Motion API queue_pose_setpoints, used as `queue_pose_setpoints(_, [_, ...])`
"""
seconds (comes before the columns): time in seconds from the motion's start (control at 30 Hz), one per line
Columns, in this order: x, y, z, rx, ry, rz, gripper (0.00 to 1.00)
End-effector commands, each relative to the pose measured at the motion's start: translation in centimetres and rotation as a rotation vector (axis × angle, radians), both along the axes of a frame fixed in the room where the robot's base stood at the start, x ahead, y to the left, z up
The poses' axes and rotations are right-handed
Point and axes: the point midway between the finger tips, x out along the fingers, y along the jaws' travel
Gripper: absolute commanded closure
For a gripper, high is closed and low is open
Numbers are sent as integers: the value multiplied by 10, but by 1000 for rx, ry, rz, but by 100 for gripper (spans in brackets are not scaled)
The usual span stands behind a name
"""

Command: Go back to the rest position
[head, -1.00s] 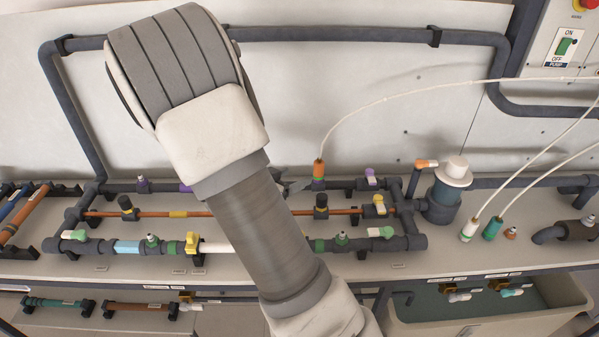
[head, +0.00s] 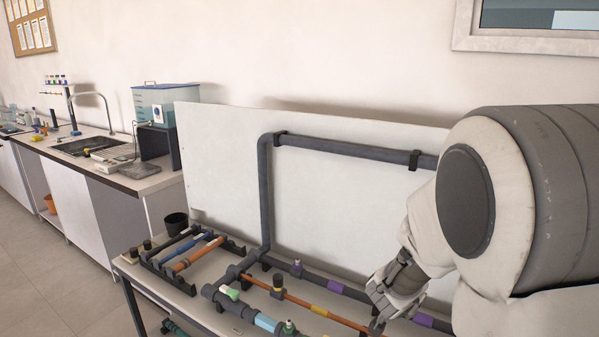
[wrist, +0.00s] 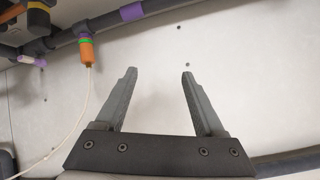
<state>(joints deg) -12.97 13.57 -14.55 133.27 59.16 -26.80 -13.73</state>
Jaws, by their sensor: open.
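My gripper (wrist: 160,72) is open and empty in the wrist view, its two fingers spread before the pale back panel (wrist: 250,60). In the head view my gripper (head: 376,318) is at the lower right, small and partly cut by the frame, over the pipe bench. My arm fills the right side and hides the right part of the board. In the wrist view an orange connector (wrist: 86,52) with a green ring and a white tube (wrist: 80,125) is left of the fingers, apart from them.
The pipe bench carries dark pipes (head: 265,200), an orange pipe (head: 300,302) and a rack of coloured tubes (head: 185,255). A black cup (head: 176,224) stands at the bench's back left. A sink counter (head: 110,165) stands farther left. The floor (head: 40,270) at left is clear.

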Motion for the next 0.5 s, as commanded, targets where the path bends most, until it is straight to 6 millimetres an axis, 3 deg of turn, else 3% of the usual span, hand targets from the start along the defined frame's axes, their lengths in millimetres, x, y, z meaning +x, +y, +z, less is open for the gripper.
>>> queue_pose_setpoints(0.03, [0, 12, 18, 35, -11, 55, 29])
queue_pose_setpoints(0.27, [-17, 67, 72, 147, -1, 313, 29])
queue_pose_setpoints(0.5, [-63, 110, 120, 176, 64, 556, 29])
